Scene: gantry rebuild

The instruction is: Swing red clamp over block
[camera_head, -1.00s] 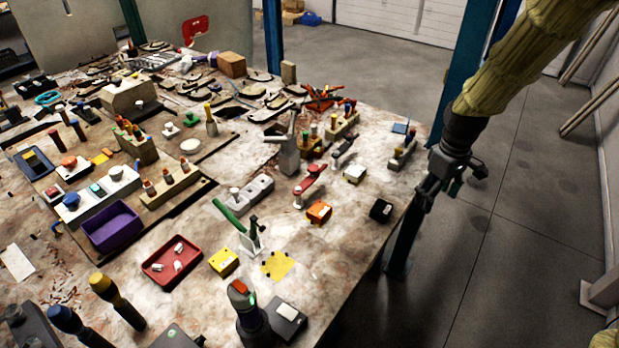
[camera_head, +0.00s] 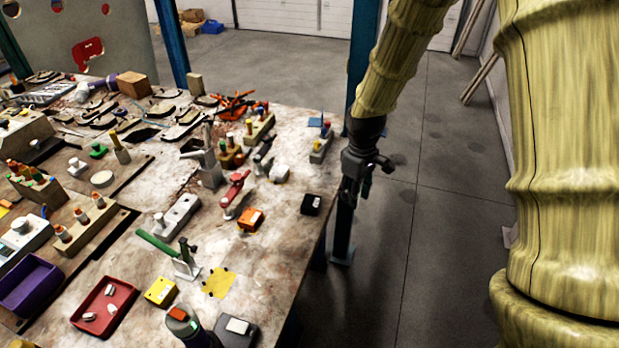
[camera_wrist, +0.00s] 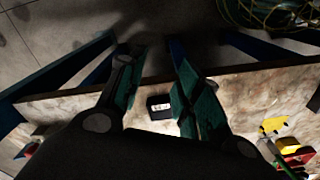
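My gripper (camera_head: 358,188) hangs beyond the table's right edge, apart from the clamp. In the wrist view my gripper's fingers (camera_wrist: 152,80) are spread with nothing between them. The red clamp is not clearly seen there.
A black block (camera_head: 311,205) lies near the table's right edge. A green-handled clamp (camera_head: 168,250), a yellow block (camera_head: 160,291) and a red tray (camera_head: 104,305) stand nearer the front. A blue post (camera_head: 363,50) rises behind my arm.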

